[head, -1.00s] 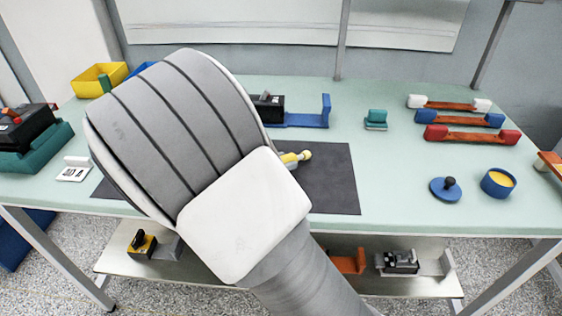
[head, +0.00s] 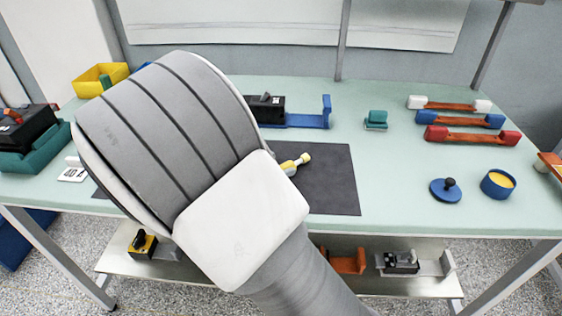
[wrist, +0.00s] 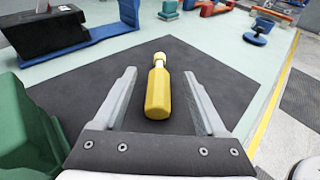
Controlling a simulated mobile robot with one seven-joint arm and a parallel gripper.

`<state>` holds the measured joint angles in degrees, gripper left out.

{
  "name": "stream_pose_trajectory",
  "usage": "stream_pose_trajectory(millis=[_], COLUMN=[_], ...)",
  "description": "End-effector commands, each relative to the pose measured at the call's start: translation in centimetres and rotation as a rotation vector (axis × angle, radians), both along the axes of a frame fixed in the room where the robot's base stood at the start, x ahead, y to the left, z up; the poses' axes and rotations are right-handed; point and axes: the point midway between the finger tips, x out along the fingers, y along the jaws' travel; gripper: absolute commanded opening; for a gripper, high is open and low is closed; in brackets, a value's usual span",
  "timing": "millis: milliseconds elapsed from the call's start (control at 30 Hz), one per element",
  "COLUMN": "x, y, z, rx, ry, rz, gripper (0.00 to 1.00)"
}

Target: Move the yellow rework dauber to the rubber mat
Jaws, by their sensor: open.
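The yellow dauber (wrist: 158,92) lies on the black rubber mat (wrist: 230,70) in the wrist view, its pale neck and yellow tip pointing away from me. My gripper (wrist: 160,95) is open, with one finger on each side of the dauber and a gap on both sides. In the head view the dauber's tip end (head: 296,162) shows on the mat (head: 335,185) just right of my arm. My arm hides the rest of the dauber, the gripper and the middle of the mat.
A black device in a blue holder (head: 290,115) stands behind the mat. A green object (wrist: 25,130) is close to the left finger. A blue lidded piece (head: 445,190) and a blue pot (head: 498,183) stand to the right. The mat's right part is clear.

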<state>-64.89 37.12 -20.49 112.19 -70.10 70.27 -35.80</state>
Motion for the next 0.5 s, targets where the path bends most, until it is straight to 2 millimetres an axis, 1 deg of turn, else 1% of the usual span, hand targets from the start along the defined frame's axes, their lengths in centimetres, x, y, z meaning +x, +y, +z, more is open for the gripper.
stream_pose_trajectory(millis=[33,300,500], x=[-0.8,-5.2,-8.0], y=[1.0,5.7,8.7], z=[0.6,2.3,3.4], rx=[0.002,0.001,-0.001], ry=[0.001,0.000,0.001], rz=[0.005,0.005,0.003], gripper=[0.74,0.74,0.74])
